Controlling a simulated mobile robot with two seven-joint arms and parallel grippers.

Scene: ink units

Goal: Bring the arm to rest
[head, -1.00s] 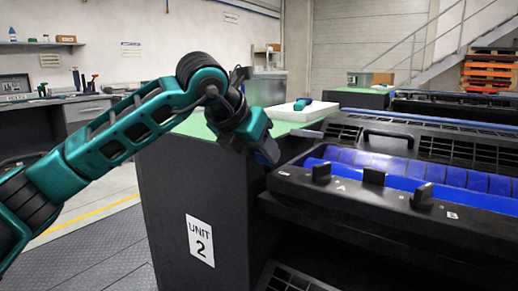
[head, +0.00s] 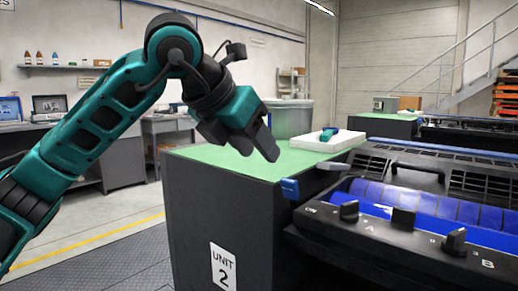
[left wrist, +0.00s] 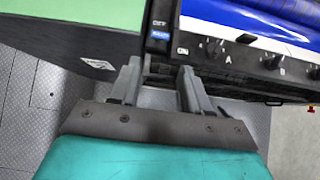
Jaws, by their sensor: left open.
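My left arm comes in from the left in the head view. Its gripper (head: 268,142) is in the air above the green-topped cabinet marked UNIT 2, to the left of the ink unit. In the left wrist view the two grey fingers (left wrist: 160,82) are apart with nothing between them. The black ink unit (head: 420,245) has a blue roller (head: 430,203) and black knobs. A blue-ended handle (head: 290,188) sticks out at its left end, apart from the gripper. The left wrist view shows the panel (left wrist: 205,65) beyond the fingers. My right gripper is not in view.
The green cabinet top (head: 225,160) bears a white tray (head: 325,140) with a blue-green object (head: 328,134) in it. A grey bin (head: 292,117) stands behind. Open floor (head: 110,250) lies left of the cabinet. Workbenches and a staircase are farther back.

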